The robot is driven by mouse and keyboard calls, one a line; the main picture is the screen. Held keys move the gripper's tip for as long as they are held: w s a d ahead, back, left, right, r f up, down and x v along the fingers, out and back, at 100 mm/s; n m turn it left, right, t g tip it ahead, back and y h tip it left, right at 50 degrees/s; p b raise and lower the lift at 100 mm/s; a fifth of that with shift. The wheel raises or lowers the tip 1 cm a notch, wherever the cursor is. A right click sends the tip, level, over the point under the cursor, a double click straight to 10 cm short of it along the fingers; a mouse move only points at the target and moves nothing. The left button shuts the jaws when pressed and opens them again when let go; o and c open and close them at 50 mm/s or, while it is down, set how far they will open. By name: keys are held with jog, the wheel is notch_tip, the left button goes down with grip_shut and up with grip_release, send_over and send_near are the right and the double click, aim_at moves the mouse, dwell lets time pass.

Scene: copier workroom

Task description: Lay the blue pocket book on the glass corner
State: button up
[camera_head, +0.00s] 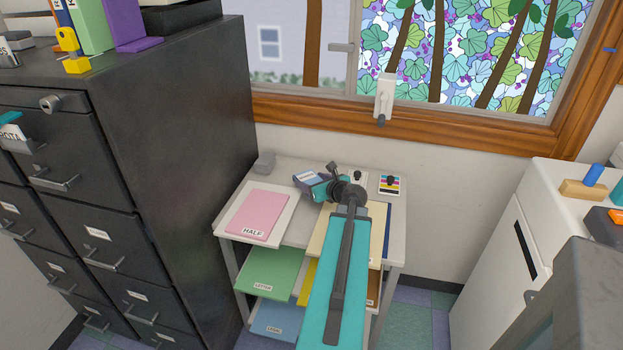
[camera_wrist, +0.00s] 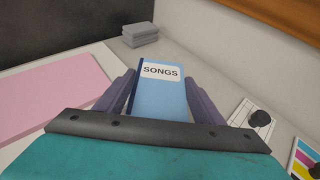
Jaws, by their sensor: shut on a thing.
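The blue pocket book (camera_wrist: 158,95), with a white label reading SONGS, lies lengthwise between my gripper's two purple-grey fingers in the wrist view. My gripper (camera_wrist: 158,98) is shut on the book's sides. In the head view my gripper (camera_head: 313,184) is over the back of the pale paper stand, and the book (camera_head: 304,177) shows only as a small piece at the fingers. I cannot tell whether the book touches the stand's top. No glass corner can be made out in either view.
The pale stand (camera_head: 228,222) holds pink HALF paper (camera_head: 257,214) and lower coloured stacks. A grey block (camera_head: 264,163) sits behind, a colour-striped card (camera_head: 389,185) at right. A dark filing cabinet (camera_head: 190,130) rises left; a white machine (camera_head: 490,250) stands right, beyond a floor gap.

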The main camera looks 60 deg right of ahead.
jog(key=shift+s+a+r, duration=0.1)
jog(key=shift+s+a, duration=0.4)
jog(key=shift+a, duration=0.2)
jog(key=shift+r+p, duration=0.15)
jog(key=shift+p, duration=0.4)
jog(key=a+p, duration=0.1)
jog(key=p, duration=0.2)
jog(key=s+a+p, duration=0.1)
jog(key=p, duration=0.2)
jog(key=shift+s+r, duration=0.2)
jog(key=shift+s, duration=0.05)
jog(key=s+a+p, duration=0.1)
jog(key=p, duration=0.4)
jog(key=shift+a, duration=0.2)
jog(key=shift+s+a+p, duration=0.15)
jog(key=shift+a+p, duration=0.1)
jog(key=shift+p, duration=0.45)
jog(key=shift+a+f, duration=0.1)
jog(key=shift+f, duration=0.05)
